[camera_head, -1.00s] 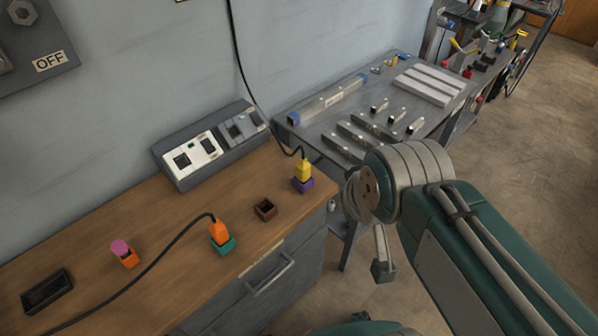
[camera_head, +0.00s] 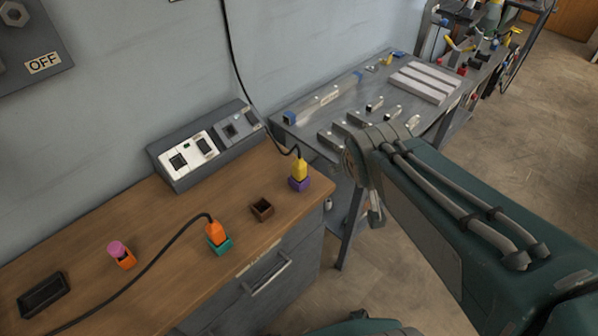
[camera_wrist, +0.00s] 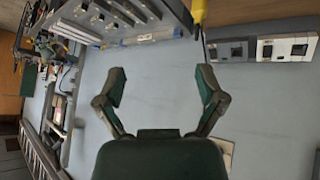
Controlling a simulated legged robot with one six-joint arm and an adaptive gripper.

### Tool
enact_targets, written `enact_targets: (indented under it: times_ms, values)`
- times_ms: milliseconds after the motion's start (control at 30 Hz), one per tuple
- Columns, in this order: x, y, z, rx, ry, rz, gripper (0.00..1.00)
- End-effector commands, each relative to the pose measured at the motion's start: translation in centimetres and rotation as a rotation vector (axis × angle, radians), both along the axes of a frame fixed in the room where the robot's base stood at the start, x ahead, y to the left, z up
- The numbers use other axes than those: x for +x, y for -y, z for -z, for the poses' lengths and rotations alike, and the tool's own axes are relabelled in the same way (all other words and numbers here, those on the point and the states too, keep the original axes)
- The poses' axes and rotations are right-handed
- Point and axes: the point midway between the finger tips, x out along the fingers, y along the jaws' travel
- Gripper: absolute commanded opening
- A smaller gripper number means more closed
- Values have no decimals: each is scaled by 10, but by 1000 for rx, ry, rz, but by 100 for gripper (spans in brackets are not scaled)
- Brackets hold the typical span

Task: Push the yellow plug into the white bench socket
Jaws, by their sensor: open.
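The yellow plug (camera_head: 299,169) stands upright in a purple holder (camera_head: 299,184) near the right end of the wooden bench, with a black cable rising from it. It also shows at the top edge of the wrist view (camera_wrist: 199,12). The white bench socket (camera_head: 188,152) is on the left part of a grey box at the back of the bench; it also shows in the wrist view (camera_wrist: 287,47). My gripper (camera_wrist: 162,85) is open and empty in the wrist view, with the plug beyond its right finger. In the head view my gripper is hidden behind my arm.
An orange plug (camera_head: 216,231) sits in a teal holder with a cable across the bench. An empty brown holder (camera_head: 262,209), a pink-topped piece (camera_head: 117,249) and a black tray (camera_head: 43,294) are also there. A grey socket (camera_head: 237,127) adjoins the white one. A metal table (camera_head: 300,130) stands behind.

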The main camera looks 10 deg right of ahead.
Motion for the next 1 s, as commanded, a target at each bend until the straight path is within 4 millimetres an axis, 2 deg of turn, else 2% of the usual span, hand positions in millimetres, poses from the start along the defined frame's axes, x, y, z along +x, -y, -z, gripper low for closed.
enact_targets:
  times_ms: [200,500,800,1000]
  values:
    - [48,22,20,-75,82,-48,89]
    - [100,36,56,-110,192,-181,89]
    - [131,31,103,-41,290,-350,89]
    - [138,21,136,66,354,-464,89]
